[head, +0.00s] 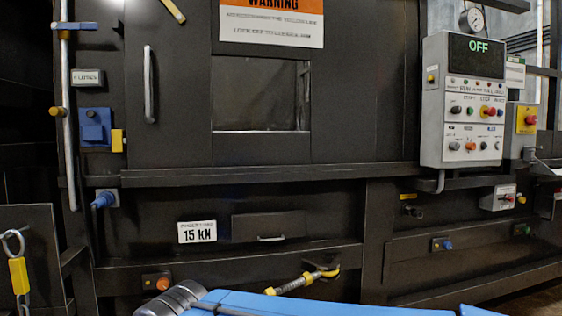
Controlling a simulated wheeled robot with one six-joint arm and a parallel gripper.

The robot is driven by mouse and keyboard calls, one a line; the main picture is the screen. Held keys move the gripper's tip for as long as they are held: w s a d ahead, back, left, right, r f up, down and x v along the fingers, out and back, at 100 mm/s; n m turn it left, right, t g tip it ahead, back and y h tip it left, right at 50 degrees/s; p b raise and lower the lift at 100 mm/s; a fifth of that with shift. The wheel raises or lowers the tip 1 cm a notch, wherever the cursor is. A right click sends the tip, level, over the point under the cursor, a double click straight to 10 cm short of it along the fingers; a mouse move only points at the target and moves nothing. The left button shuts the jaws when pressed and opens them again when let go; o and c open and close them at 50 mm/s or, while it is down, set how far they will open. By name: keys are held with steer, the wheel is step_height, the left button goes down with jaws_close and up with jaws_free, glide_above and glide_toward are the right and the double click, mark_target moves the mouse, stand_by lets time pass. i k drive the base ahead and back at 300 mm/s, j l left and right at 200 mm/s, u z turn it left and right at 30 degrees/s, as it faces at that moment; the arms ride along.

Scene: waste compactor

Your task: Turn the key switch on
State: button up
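The grey control panel (460,125) is mounted on the right side of the dark machine. Its display (478,46) reads OFF in green letters. Below the display are rows of small knobs and buttons, among them a red knob (490,112) on yellow. I cannot tell which of these small controls is the key switch, and I see no key clearly. My blue arm (300,305) shows along the bottom edge, well below and left of the panel. My gripper is not in view.
A closed door with a long handle (149,86) and a window (260,95) fills the middle. A yellow box with a red button (526,119) is right of the panel. A ledge (250,173) crosses below the door. A yellow-ended rod (302,281) sticks out low down.

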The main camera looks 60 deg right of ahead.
mark_target(455, 110)
steer(key=z, duration=3.25)
